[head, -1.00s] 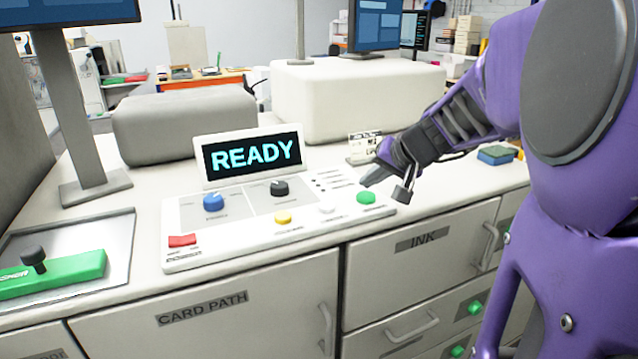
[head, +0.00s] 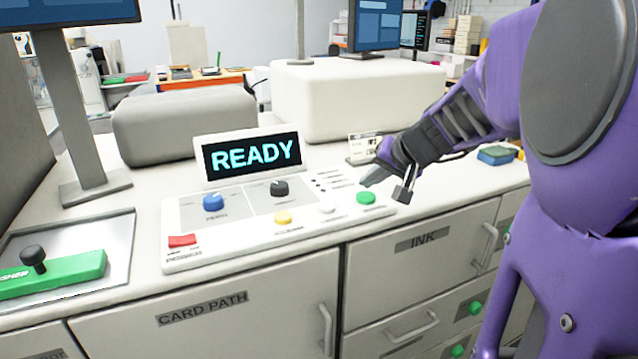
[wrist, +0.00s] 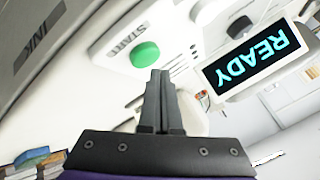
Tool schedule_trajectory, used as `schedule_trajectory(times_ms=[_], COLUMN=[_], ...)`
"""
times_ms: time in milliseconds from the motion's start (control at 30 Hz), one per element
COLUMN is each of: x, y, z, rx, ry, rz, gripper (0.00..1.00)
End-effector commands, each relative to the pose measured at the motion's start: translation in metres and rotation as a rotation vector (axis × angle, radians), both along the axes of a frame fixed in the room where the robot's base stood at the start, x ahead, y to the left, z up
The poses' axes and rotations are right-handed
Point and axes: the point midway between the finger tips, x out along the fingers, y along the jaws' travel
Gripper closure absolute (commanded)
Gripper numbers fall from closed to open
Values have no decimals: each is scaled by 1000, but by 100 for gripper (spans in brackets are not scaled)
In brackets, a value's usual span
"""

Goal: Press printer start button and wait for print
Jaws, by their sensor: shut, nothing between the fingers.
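The printer's control panel (head: 240,225) lies on the counter with a display (head: 251,157) that reads READY in cyan. The green button (head: 366,197) is at the panel's right end. In the wrist view the green button (wrist: 145,55) has the label START beside it. My gripper (head: 385,184) is shut and empty, just right of and above the green button. In the wrist view my shut fingertips (wrist: 159,73) point toward the button, with a small gap in the picture; I cannot tell the exact distance. The display also shows in the wrist view (wrist: 255,62).
The panel also has a red button (head: 182,240), a yellow button (head: 283,218), a white button (head: 327,208), a blue knob (head: 213,202) and a black knob (head: 279,188). A small card stand (head: 362,147) is behind my gripper. A blue sponge-like block (head: 496,155) lies farther right.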

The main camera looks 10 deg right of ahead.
Motion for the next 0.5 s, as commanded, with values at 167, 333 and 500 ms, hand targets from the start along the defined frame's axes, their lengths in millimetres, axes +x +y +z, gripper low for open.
schedule_trajectory(times_ms=[167,333,500], x=[0,0,0], y=[0,0,0], z=[0,-2,-7], rx=[0,0,0], ry=[0,0,0], rz=[0,0,0], gripper=[100,100,100])
